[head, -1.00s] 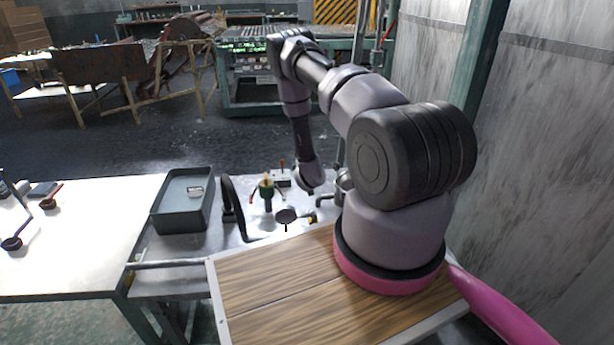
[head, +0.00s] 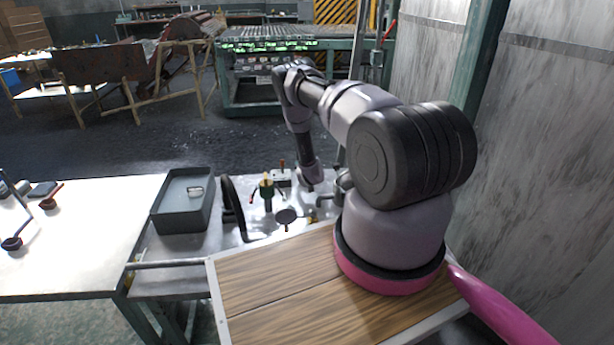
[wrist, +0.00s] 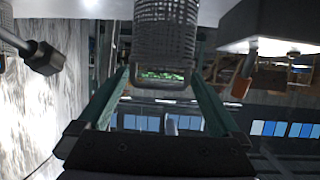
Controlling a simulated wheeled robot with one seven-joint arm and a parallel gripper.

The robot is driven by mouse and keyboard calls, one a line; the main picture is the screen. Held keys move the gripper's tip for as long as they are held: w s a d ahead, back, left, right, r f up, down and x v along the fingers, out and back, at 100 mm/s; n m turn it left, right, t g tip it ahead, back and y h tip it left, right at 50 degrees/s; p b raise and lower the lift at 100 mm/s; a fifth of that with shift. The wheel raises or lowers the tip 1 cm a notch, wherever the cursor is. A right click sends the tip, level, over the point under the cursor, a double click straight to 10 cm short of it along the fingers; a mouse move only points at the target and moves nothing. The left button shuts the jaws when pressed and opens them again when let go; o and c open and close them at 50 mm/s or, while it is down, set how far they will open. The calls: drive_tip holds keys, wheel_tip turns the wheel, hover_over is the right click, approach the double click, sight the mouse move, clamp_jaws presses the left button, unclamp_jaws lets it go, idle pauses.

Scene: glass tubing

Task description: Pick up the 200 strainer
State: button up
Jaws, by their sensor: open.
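A grey mesh strainer (wrist: 165,35) shows at the top middle of the wrist view, with a wire loop at its lower end. My gripper (wrist: 158,74) is open, and its two green-grey fingers stand either side of the loop, with visible gaps. The mesh body lies beyond the fingertips. I cannot tell whether the loop is within the fingers' depth. There the fingers are too small or hidden to make out, and I cannot identify the strainer surely.
A grey bin (head: 184,205) stands on the table's left, beside a black curved piece (head: 231,205). In the wrist view, a dark block (wrist: 268,22) is right of the strainer.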

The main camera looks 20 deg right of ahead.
clamp_jaws()
drive_tip(key=shift+r, duration=0.1)
